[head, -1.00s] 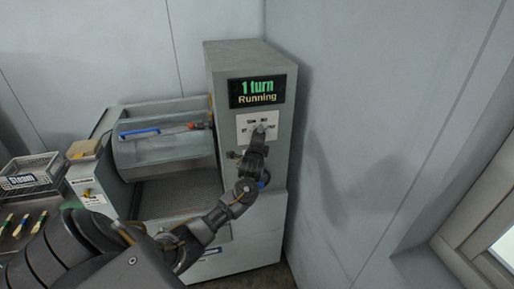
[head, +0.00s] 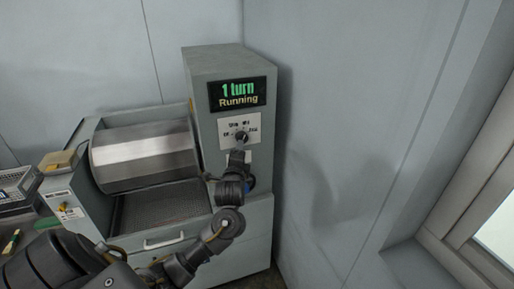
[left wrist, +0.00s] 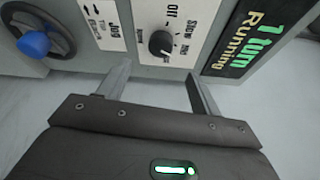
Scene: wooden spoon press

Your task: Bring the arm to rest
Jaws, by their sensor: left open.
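My left gripper (head: 238,157) is just below the dial panel (head: 239,130) on the front of the grey machine tower. In the left wrist view, my left gripper (left wrist: 157,76) is open and empty. The black dial knob (left wrist: 161,43) is in front of its fingers, between their lines and apart from them. The knob also shows in the head view (head: 241,137). The display (head: 238,94) reads "1 turn Running". My right gripper is in neither view.
A jog handwheel with a blue grip (left wrist: 34,44) is left of my fingers. A drawer handle (head: 164,241) is below the drum. A wall and window frame (head: 465,225) stand at the right.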

